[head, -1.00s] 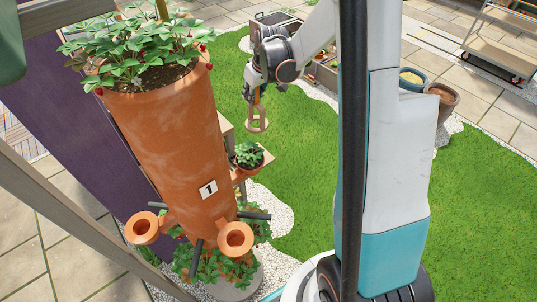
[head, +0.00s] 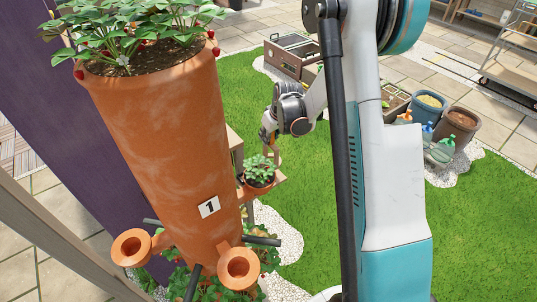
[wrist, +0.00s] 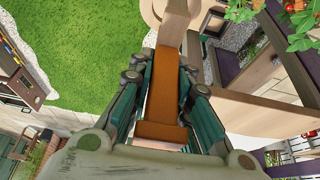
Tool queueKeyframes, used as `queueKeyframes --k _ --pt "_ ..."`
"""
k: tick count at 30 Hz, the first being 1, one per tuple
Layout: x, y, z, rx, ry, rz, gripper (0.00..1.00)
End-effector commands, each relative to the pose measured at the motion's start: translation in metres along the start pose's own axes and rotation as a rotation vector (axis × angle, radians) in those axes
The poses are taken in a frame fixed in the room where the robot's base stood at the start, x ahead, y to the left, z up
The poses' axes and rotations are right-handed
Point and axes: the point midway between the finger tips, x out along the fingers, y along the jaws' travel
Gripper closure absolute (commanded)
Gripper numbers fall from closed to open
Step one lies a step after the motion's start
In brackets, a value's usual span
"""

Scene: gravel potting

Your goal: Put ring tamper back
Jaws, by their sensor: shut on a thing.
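The ring tamper has an orange-brown handle and a pale wooden ring end. In the wrist view my gripper (wrist: 165,75) is shut on the handle of the ring tamper (wrist: 164,95), and the ring end reaches past the fingertips to the top edge, partly cut off. In the head view my gripper (head: 268,132) hangs just behind a small potted plant (head: 259,170). The plant hides most of the tamper's ring there. I cannot tell whether the tamper touches anything.
A tall terracotta planter (head: 165,130) marked 1, with side pockets, fills the left. Crates (head: 292,52), buckets (head: 460,122) and bottles stand at the back right. The lawn (head: 310,200) is open.

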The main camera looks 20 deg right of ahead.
Motion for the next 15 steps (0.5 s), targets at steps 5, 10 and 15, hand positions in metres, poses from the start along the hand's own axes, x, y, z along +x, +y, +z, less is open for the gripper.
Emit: queueKeyframes --k 5,10,15 --pt "0.022 0.000 0.009 0.000 0.000 0.000 1.00" --pt "0.030 0.000 0.012 0.000 0.000 0.000 1.00" --pt "0.053 0.000 0.022 0.000 0.000 0.000 1.00"
